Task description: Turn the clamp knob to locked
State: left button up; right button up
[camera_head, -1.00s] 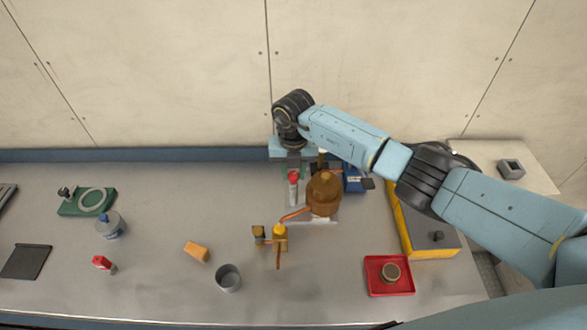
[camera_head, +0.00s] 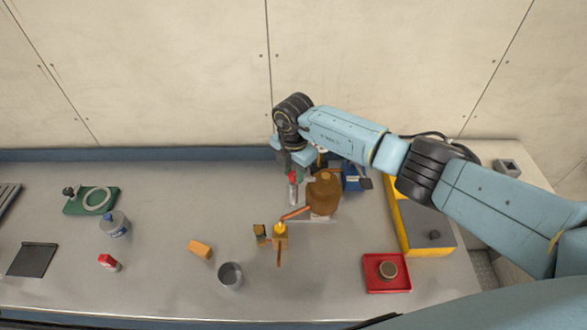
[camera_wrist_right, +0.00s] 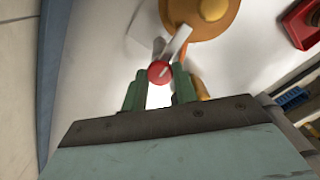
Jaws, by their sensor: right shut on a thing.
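The clamp knob (camera_head: 294,177) is red, on a pale stem or lever on a grey plate in the head view. In the right wrist view the knob (camera_wrist_right: 159,72) is a red ball with a whitish bar across it, between the green fingertips. My right gripper (camera_wrist_right: 159,86) is shut on the knob from the wall side. In the head view the gripper (camera_head: 292,166) is partly hidden by its own wrist. Whether the knob points to locked cannot be told. My left gripper is not in view.
A copper vessel (camera_head: 325,190) stands just right of the knob, its pipe running to a brass fitting (camera_head: 280,232). A blue box (camera_head: 352,181) and yellow case (camera_head: 430,235) stand farther right. A grey cup (camera_head: 230,276), orange block (camera_head: 201,249) and red tray (camera_head: 386,288) are in front.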

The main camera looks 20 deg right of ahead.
aim_at(294, 175)
jog(key=shift+w+r, duration=0.1)
dwell(0.5)
jog(key=o, duration=1)
jog(key=shift+c, duration=0.2)
notch_tip(294, 175, up, 13)
jog(key=b, duration=0.1)
jog(key=shift+r, duration=0.2)
